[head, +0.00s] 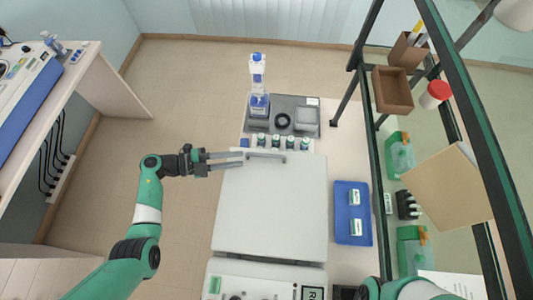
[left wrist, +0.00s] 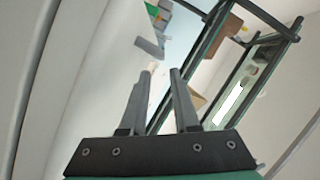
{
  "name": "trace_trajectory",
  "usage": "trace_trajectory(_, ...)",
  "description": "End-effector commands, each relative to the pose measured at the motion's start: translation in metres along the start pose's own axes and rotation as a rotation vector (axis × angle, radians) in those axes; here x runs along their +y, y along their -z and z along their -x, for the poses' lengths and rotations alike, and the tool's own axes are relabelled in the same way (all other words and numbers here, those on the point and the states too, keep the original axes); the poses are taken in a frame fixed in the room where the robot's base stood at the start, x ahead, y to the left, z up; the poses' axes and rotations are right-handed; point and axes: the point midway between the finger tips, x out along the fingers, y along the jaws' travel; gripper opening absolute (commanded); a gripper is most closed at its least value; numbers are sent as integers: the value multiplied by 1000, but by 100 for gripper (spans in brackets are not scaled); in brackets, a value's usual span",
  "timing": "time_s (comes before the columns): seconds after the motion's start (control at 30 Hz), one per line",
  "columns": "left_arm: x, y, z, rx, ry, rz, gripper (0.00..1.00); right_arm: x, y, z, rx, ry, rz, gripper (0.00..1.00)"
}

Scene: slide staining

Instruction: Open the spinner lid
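The spinner lid (head: 270,205) is a large white panel in the middle of the head view, and it lies closed over the machine. A grey bar handle (head: 265,155) sits near its far edge. My left gripper (head: 240,160) points right from the left side, with its fingertips close to the left end of the handle. Its two fingers show apart with nothing between them, also in the left wrist view (left wrist: 160,72). I cannot tell whether the fingertips touch the lid. My right gripper is not visible; only part of my right arm shows at the bottom right.
Several small bottles (head: 276,142) stand just beyond the lid's far edge, before a dark grey tray (head: 305,120) with a blue-white bottle (head: 259,100). A blue tray (head: 353,232) with two boxes lies right of the lid. A dark-framed shelf (head: 450,95) stands on the right.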

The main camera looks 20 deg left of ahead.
Motion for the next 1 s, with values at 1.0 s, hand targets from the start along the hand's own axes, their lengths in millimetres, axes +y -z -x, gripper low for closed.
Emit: trace_trajectory(1.0,0,1,-102,0,0,-1,0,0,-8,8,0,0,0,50)
